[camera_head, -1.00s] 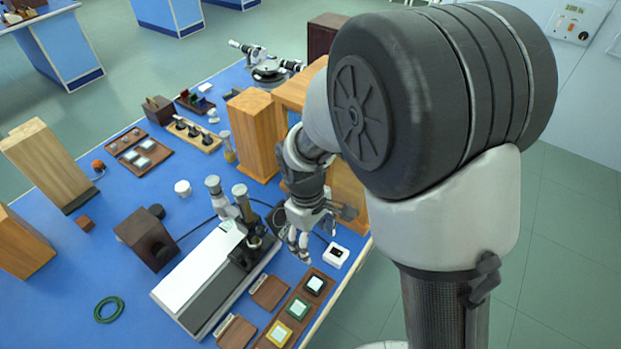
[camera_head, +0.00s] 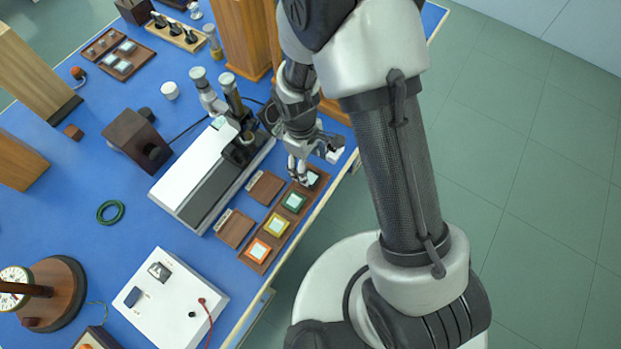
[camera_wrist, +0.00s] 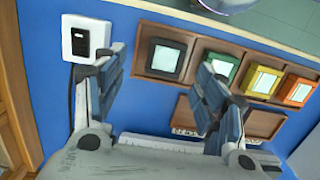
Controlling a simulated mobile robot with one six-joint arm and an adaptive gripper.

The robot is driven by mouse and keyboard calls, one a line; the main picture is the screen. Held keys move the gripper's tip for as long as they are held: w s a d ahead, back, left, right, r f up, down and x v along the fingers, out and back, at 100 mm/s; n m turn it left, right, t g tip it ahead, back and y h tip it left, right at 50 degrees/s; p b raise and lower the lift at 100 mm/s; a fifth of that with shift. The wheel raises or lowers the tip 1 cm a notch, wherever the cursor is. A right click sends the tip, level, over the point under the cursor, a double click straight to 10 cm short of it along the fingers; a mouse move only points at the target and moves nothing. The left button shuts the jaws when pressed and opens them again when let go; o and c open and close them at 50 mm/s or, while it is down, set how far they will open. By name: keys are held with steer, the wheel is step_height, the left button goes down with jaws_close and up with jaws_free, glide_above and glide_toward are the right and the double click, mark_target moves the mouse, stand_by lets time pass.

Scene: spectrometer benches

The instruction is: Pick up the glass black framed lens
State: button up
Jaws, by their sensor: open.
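The black framed lens (camera_head: 313,178) has a pale glass square in a dark frame. It lies at the far end of a brown wooden tray (camera_head: 248,252), partly hidden by my gripper. In the wrist view the black framed lens (camera_wrist: 165,59) shows clearly between my two spread fingers. My gripper (camera_wrist: 166,68) is open and empty; it also shows in the head view (camera_head: 299,177), pointing down just beside or above the lens. I cannot tell its exact height.
Green (camera_head: 294,202), yellow (camera_head: 277,224) and orange (camera_head: 258,250) framed lenses share the tray. A white box with a black window (camera_wrist: 86,38) lies left of the tray in the wrist view. A microscope-like instrument (camera_head: 226,128) stands near my gripper.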

mark_target(310, 178)
steer(key=f+b, duration=0.1)
steer(key=f, duration=0.1)
steer(key=s+f+b, duration=0.1)
steer(key=f, duration=0.2)
steer(key=shift+c, duration=0.5)
steer(key=c, duration=0.9)
steer(key=shift+c, duration=0.6)
steer(key=shift+r, duration=0.1)
